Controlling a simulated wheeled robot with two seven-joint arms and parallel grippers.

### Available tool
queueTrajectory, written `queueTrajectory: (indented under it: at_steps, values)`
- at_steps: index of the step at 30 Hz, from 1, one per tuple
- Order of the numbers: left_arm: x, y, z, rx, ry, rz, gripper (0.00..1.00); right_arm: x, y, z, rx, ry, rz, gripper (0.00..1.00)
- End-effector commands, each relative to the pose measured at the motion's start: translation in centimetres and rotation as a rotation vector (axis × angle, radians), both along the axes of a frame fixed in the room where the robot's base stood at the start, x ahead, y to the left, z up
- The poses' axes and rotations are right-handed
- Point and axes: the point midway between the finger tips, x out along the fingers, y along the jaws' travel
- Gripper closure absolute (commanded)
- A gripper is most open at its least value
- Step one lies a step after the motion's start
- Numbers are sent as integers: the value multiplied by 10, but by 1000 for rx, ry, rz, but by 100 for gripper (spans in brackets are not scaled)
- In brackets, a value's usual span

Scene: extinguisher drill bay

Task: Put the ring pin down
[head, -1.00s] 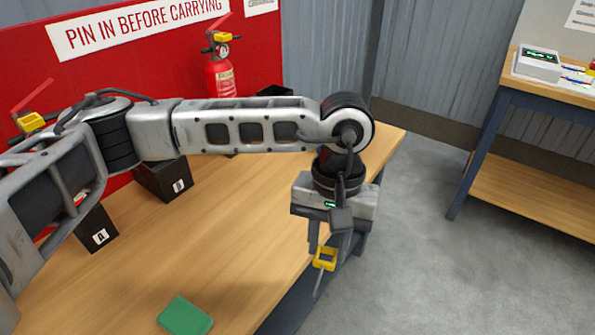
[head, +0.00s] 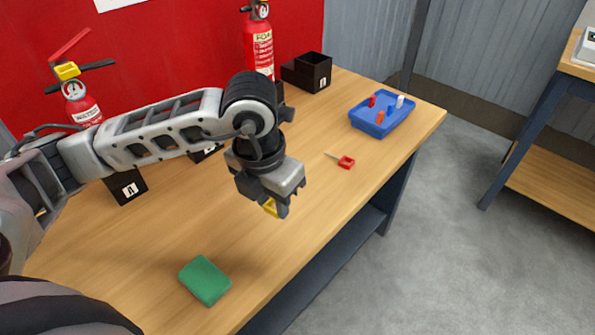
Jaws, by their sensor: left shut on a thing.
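My left gripper (head: 279,206) is shut on a yellow ring pin (head: 270,207). The pin shows only in part, between the fingers, and its shaft is hidden. The gripper points down over the middle of the wooden table (head: 240,240); the gap to the wood is hard to judge. A red ring pin (head: 346,162) lies on the table to the right of the gripper, its shaft pointing left. My right gripper is not in view.
A blue tray (head: 372,132) with several small coloured pieces stands at the table's far right. A green sponge-like block (head: 205,281) lies near the front. Red extinguishers (head: 259,45) and black labelled boxes (head: 128,186) stand along the back. Bare wood surrounds the gripper.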

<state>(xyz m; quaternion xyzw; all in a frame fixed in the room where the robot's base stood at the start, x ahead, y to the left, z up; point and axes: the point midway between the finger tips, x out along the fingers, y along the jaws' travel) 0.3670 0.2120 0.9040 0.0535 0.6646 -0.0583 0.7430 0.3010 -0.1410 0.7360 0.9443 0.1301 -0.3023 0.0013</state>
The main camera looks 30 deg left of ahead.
Motion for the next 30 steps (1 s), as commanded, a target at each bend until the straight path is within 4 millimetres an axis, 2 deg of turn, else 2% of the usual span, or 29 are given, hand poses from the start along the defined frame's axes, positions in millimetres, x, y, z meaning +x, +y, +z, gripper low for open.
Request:
queueTrajectory:
  at_steps: [1,6,9,12,17,20,30]
  values:
    - [-3,12,-3,2,4,168,98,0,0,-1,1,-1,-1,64]
    - [-13,48,-3,1,11,758,98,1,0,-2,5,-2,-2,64]
    - [-19,66,-2,-1,14,1041,98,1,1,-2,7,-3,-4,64]
    - [-23,78,0,-7,15,1251,98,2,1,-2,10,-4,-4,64]
    - [-24,89,2,-13,17,1426,98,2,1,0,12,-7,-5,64]
    - [-13,93,-2,-16,19,1457,98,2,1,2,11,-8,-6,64]
    - [65,115,-38,-15,21,1454,98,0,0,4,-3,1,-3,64]
